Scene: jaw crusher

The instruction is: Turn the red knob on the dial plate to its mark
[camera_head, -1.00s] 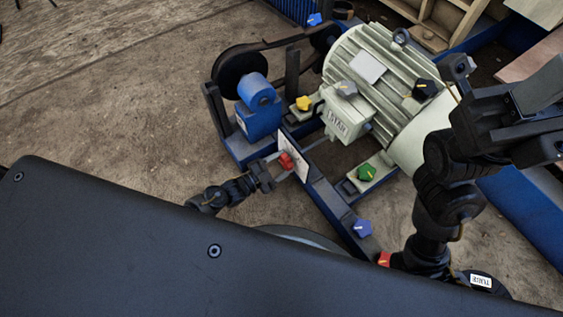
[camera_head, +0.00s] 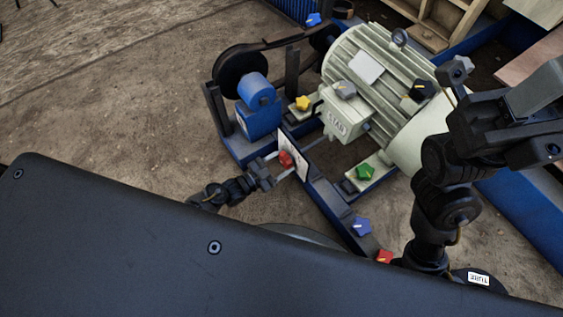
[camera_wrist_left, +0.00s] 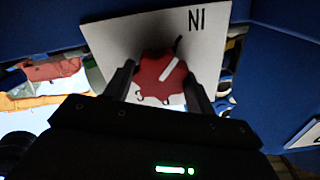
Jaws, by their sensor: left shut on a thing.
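The red knob (camera_head: 285,158) sits on the white dial plate (camera_head: 301,168), which stands on the blue frame. In the left wrist view, the knob (camera_wrist_left: 160,79) carries a white pointer line slanting up and right, toward a short black mark on the plate (camera_wrist_left: 120,35). The plate also bears dark lettering near its upper right. My left gripper (camera_head: 281,165) is shut on the red knob, one finger on each side of it. The wrist view shows these fingers (camera_wrist_left: 160,85) too.
Yellow (camera_head: 303,103), green (camera_head: 365,172), blue (camera_head: 362,226) and other red (camera_head: 384,257) knobs stand around the machine. A pale ribbed motor (camera_head: 385,75) is behind the plate. A blue bearing block (camera_head: 258,108) stands left. Bare ground lies farther left.

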